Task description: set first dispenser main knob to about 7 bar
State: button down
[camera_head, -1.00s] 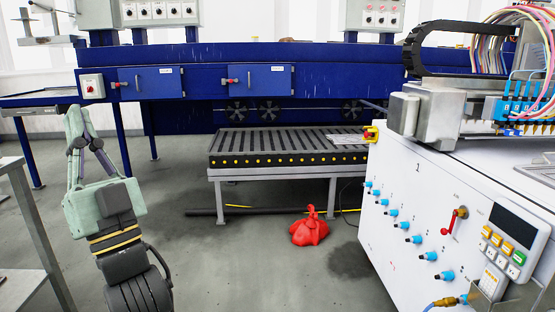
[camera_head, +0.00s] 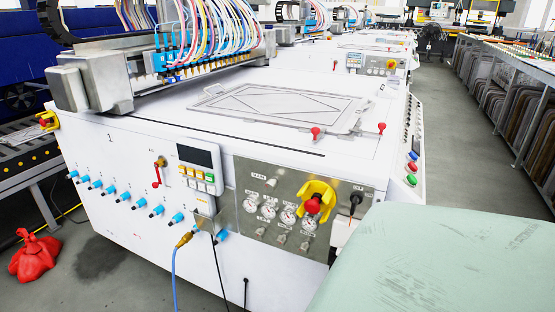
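The white machine marked "1" (camera_head: 110,165) fills the left and middle. Its grey front panel (camera_head: 240,180) carries a row of small round gauges (camera_head: 288,215), with small knobs (camera_head: 281,237) below them. Another small knob (camera_head: 271,183) sits above the gauges beside a label. The labels and needle readings are too small to read, so I cannot tell which knob is the main one.
A red emergency button on a yellow mount (camera_head: 314,204) sits right of the gauges. A display with a keypad (camera_head: 198,160) and a red lever (camera_head: 157,172) are to the left. A blue hose (camera_head: 174,272) hangs in front. A red bundle (camera_head: 35,257) lies on the floor. An aisle (camera_head: 450,140) runs right.

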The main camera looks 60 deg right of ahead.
aim_at(272, 185)
jog(key=z, duration=1.8)
jog(key=j+z, duration=0.2)
jog(key=j, duration=0.5)
jog(key=k+j+z, duration=0.1)
jog(key=j, duration=0.2)
jog(key=k+j+z, duration=0.1)
jog(key=j, duration=0.2)
jog(key=k, duration=0.05)
